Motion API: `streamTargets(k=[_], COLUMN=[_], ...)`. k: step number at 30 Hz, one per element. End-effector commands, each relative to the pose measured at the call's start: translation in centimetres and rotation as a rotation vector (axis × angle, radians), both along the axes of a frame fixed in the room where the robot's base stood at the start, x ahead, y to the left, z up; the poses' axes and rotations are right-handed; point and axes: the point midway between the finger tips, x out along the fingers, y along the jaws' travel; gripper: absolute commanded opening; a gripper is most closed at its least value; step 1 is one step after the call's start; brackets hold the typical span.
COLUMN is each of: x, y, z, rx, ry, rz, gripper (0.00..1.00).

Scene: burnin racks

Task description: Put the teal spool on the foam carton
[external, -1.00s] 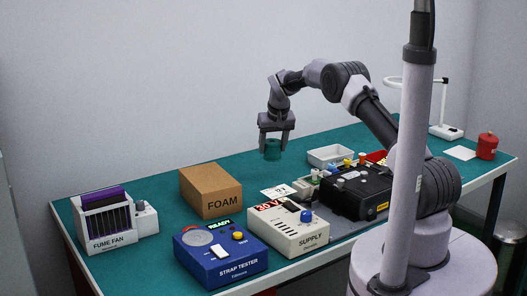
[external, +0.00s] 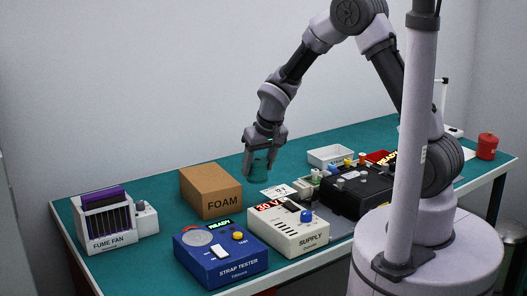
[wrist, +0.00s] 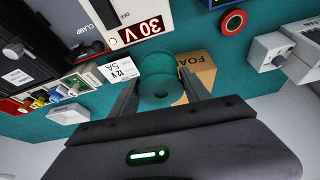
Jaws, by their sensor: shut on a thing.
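The teal spool (external: 256,163) is held between the fingers of my gripper (external: 264,150), which is shut on it above the green table. The foam carton (external: 211,191) is a closed brown box marked FOAM, standing left of my gripper in the external view. In the wrist view the carton (wrist: 200,68) is partly hidden behind the spool and a finger.
The blue strap tester (external: 221,256) stands in front of the carton, and the white supply (external: 290,232) is to its right. The fume fan (external: 110,215) is at the left. A white bin (external: 330,156) and a black unit (external: 357,192) are at the right.

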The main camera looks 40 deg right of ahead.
Motion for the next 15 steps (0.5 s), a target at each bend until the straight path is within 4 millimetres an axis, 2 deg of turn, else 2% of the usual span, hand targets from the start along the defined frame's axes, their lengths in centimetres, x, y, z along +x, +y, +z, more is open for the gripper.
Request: streamTargets(k=[6,9,15], x=[7.7,10.5,13.3], y=[1.1,1.5,1.9], z=[-0.8,-1.1,-1.3], rx=[-0.001,0.0,0.0], ry=[-0.001,0.001,0.001], rz=[-0.001,-0.001,-0.001], gripper=[0.08,0.08,0.08])
